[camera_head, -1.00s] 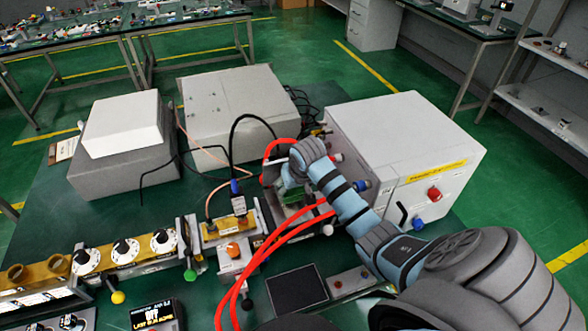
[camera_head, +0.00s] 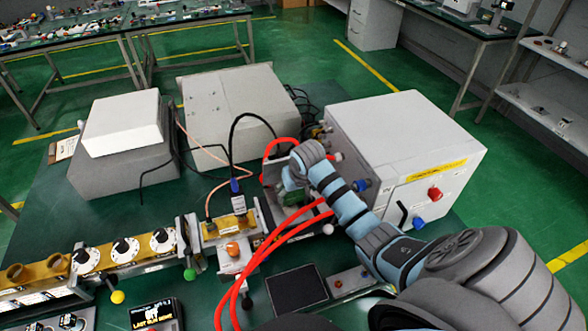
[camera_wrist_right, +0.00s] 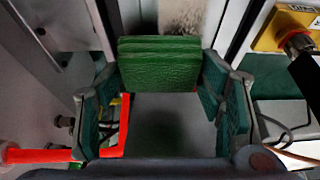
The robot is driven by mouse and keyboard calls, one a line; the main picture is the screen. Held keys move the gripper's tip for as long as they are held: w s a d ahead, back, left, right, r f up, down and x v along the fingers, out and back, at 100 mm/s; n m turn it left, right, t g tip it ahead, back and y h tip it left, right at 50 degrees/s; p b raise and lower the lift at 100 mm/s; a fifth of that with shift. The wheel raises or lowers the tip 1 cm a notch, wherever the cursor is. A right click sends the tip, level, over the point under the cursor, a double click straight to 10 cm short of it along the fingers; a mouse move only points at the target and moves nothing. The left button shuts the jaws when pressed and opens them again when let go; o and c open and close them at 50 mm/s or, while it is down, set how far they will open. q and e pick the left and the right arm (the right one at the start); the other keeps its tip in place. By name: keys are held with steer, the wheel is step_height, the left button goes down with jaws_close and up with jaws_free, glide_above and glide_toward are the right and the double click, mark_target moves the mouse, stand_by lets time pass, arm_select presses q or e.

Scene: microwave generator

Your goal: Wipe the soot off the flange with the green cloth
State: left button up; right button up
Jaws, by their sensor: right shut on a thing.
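My right gripper (camera_head: 291,183) reaches down among the red hoses beside the white cabinet. In the right wrist view the gripper (camera_wrist_right: 160,75) is shut on the green cloth (camera_wrist_right: 160,62), a folded, thick pad held between its two fingers. A pale, mottled grey-brown surface (camera_wrist_right: 180,14) shows just beyond the cloth; it may be the sooty flange. The cloth hides most of it, and I cannot tell whether they touch. In the head view my wrist hides the flange and most of the cloth. My left gripper is not in view.
A white cabinet (camera_head: 405,135) with red and blue knobs stands right of the gripper. Red hoses (camera_head: 262,262) loop in front. A brass waveguide run (camera_head: 120,252) lies at the left. Grey boxes (camera_head: 222,115) stand behind. A dark square pad (camera_head: 296,290) lies in front.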

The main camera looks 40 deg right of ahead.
steer(key=shift+f, duration=0.55)
